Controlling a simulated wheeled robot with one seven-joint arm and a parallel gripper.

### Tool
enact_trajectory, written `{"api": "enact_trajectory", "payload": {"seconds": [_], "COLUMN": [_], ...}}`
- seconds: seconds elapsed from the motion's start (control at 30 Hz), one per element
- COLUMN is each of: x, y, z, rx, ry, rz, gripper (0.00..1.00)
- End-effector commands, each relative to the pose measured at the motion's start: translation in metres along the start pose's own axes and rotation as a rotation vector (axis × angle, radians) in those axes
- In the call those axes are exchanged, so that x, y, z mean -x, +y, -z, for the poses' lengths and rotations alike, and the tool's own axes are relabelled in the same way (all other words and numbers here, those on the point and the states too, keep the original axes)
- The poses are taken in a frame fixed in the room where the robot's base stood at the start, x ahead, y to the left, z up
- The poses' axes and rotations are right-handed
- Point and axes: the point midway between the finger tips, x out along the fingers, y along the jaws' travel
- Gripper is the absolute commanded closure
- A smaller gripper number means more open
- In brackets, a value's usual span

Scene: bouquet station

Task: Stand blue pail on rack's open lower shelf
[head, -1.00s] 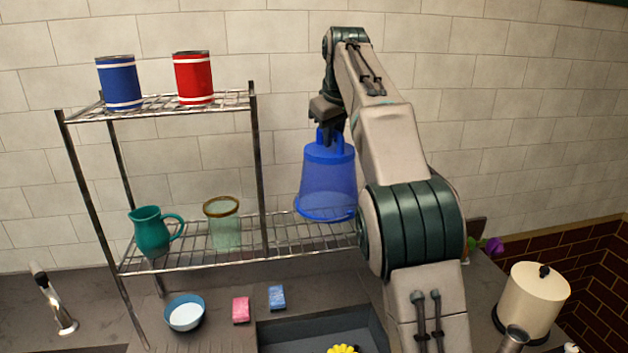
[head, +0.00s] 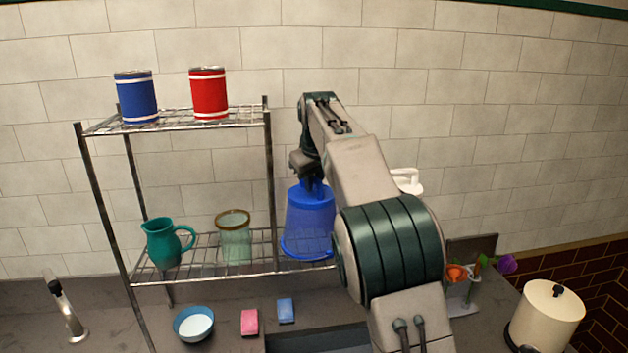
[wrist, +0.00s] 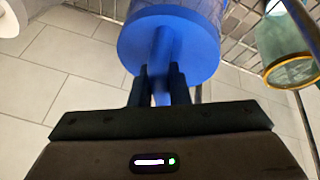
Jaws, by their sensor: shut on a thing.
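The translucent blue pail (head: 308,222) is at the right part of the rack's lower shelf (head: 205,264), wide end down. My gripper (head: 311,186) is above it, shut on the top of the pail. In the wrist view the fingers (wrist: 159,85) close on a blue grip on the pail (wrist: 195,50). The pail's base looks level with the shelf wires; whether it touches them I cannot tell. My arm hides the shelf's right end.
A teal pitcher (head: 165,244) and a glass jar with a brown rim (head: 234,240) stand left of the pail. Blue (head: 136,97) and red (head: 208,94) cans stand on the top shelf. A bowl (head: 194,324) and two sponges lie in front.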

Motion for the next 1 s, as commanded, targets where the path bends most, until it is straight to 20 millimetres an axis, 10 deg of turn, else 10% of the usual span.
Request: {"api": "enact_trajectory", "payload": {"seconds": [0.3, 0.33, 0.4, 0.77, 1.0], "x": [-0.003, -0.002, -0.002, 0.004, 0.048], "y": [0.000, 0.000, 0.000, 0.001, 0.001], "z": [-0.001, -0.001, -0.001, 0.001, 0.001], "rx": [0.000, 0.000, 0.000, 0.000, 0.001], "ry": [0.001, 0.000, 0.000, 0.001, 0.005], "rz": [-0.001, -0.001, -0.001, -0.001, -0.002], "gripper": [1.00, 0.76, 0.63, 0.63, 0.63]}}
